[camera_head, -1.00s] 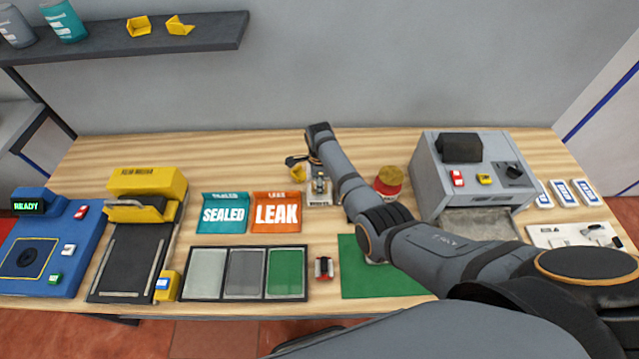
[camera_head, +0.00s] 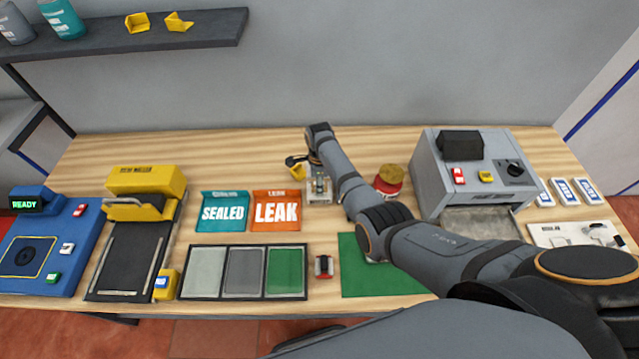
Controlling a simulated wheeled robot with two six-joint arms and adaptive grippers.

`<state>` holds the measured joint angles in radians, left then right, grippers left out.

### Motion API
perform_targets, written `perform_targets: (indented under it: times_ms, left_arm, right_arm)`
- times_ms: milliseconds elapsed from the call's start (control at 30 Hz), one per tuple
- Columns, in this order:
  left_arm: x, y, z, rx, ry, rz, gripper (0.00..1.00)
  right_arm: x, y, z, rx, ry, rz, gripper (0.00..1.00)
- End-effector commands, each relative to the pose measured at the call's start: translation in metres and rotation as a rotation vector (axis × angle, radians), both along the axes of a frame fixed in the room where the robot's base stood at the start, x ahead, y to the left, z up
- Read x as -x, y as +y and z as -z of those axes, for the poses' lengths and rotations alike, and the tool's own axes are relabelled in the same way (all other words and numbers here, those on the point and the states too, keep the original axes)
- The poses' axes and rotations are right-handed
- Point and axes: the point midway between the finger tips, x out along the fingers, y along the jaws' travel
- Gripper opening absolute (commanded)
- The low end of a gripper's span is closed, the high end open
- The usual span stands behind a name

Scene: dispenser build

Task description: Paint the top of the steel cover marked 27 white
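I cannot make out a steel cover marked 27; no such number is readable. A dark-framed tray (camera_head: 225,299) at the front holds a white pad (camera_head: 205,272), a grey pad (camera_head: 245,272) and a green pad (camera_head: 286,272). A small red and dark object (camera_head: 323,267) lies right of it. My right arm reaches in from the right across the table. Its gripper (camera_head: 300,164) is at a small metal fixture (camera_head: 319,187), with a bit of yellow beside it. Whether its fingers hold anything is too small to tell. My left gripper is out of view.
A green mat (camera_head: 355,275) lies partly under my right arm. SEALED (camera_head: 223,212) and LEAK (camera_head: 276,211) bins stand behind the tray. A yellow machine (camera_head: 146,180) and blue READY station (camera_head: 50,245) are left; a grey machine (camera_head: 430,175) and red-yellow button (camera_head: 389,182) are right.

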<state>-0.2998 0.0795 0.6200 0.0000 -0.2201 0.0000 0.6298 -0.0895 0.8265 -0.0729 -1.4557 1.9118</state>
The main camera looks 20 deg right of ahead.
Motion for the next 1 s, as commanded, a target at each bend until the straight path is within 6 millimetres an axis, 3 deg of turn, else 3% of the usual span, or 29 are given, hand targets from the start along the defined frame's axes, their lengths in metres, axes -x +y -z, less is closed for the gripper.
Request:
perform_targets:
  times_ms: [267,300,467,500,733,933,1000]
  left_arm:
    - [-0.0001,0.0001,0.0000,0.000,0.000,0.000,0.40]
    - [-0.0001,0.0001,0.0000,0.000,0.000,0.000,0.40]
    - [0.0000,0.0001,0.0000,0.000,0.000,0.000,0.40]
    - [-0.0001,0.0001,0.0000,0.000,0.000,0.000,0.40]
    - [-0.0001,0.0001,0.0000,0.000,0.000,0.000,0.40]
    - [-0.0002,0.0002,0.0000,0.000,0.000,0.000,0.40]
    - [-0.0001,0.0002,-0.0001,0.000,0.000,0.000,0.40]
  right_arm:
    - [0.0009,0.0000,0.0010,0.000,0.002,0.000,0.13]
    - [0.0009,0.0000,0.0010,0.000,0.002,0.000,0.38]
    - [0.0009,0.0000,0.0009,0.000,0.002,0.000,0.60]
    - [0.0008,-0.0001,0.0008,0.000,0.002,0.000,0.63]
    - [0.0003,0.0000,0.0003,0.000,0.001,0.000,0.63]
    - [-0.0001,-0.0001,0.0001,0.000,-0.001,0.000,0.89]
    - [-0.0004,-0.0002,-0.0002,0.000,-0.001,0.000,0.89]
